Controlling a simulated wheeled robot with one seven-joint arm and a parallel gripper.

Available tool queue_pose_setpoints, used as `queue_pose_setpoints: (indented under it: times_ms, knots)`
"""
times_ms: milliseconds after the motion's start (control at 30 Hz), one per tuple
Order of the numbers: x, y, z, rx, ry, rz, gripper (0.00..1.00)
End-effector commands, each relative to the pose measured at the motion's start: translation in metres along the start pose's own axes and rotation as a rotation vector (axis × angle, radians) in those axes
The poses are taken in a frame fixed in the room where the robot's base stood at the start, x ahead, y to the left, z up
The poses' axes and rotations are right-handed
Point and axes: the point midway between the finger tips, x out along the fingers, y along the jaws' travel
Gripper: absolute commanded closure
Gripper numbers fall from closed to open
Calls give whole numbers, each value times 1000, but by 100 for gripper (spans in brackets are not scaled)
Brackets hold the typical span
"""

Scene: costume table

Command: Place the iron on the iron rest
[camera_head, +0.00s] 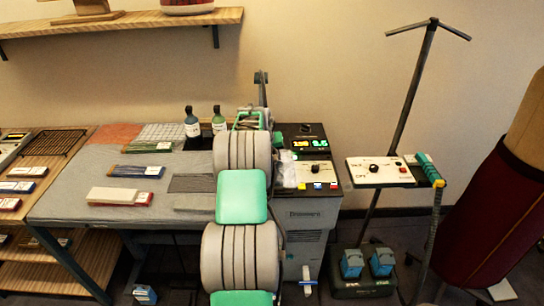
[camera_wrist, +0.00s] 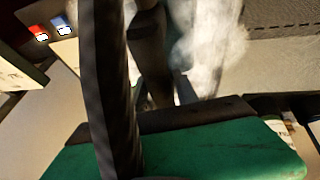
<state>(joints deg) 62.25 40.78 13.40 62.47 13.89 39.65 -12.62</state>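My arm reaches over the ironing table, and its links hide most of my gripper and the spot beneath it in the head view. In the wrist view my gripper (camera_wrist: 165,90) shows as dark parts above a green body, partly covered by a dark ribbed strip (camera_wrist: 108,90). I cannot tell whether it is open or shut.
A steam station (camera_head: 305,217) with lit green digits stands right of my arm. Two bottles (camera_head: 192,122) stand at the back. Packets (camera_head: 136,171) lie on the grey tabletop (camera_head: 75,187). A control panel on a stand (camera_head: 379,172) and a dress form (camera_head: 490,220) are at right.

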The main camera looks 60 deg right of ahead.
Motion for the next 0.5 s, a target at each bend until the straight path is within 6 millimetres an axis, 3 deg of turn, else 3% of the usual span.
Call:
queue_pose_setpoints:
  times_ms: [133,500]
  knots:
    - [0,0,0,0,0,0,51]
    - [-11,0,-2,0,3,0,50]
